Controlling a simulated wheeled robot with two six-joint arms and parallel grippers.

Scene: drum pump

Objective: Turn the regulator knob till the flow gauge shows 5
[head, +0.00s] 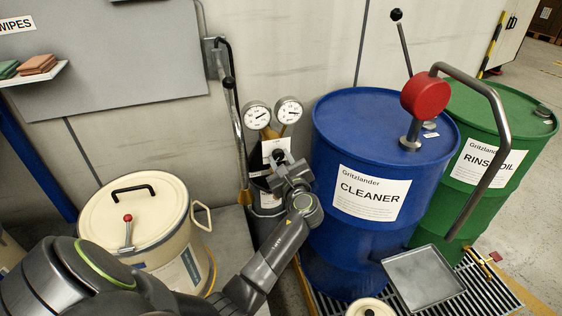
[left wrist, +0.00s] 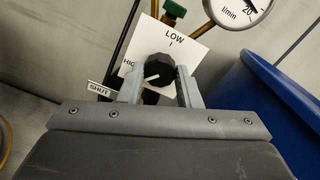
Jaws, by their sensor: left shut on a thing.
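My left gripper (head: 281,160) reaches the regulator on the gas cylinder from the front. In the left wrist view my left gripper (left wrist: 160,74) is shut on the black regulator knob (left wrist: 159,67), one finger on each side. The knob's white mark points left and slightly down, between HIGH and SHUT. Behind it is a white card (left wrist: 178,30) with LOW at the top and HIGH at the left. The flow gauge (left wrist: 240,8), marked l/min, is cut off at the top; it also shows in the head view (head: 289,110), too small to read. My right gripper is out of view.
A second gauge (head: 257,115) stands left of the flow gauge. A blue CLEANER drum (head: 335,130) with a red-headed pump (head: 425,95) is close on the right. A cream lidded pot (head: 110,205) stands on the left. A metal tray (head: 423,279) lies at front right.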

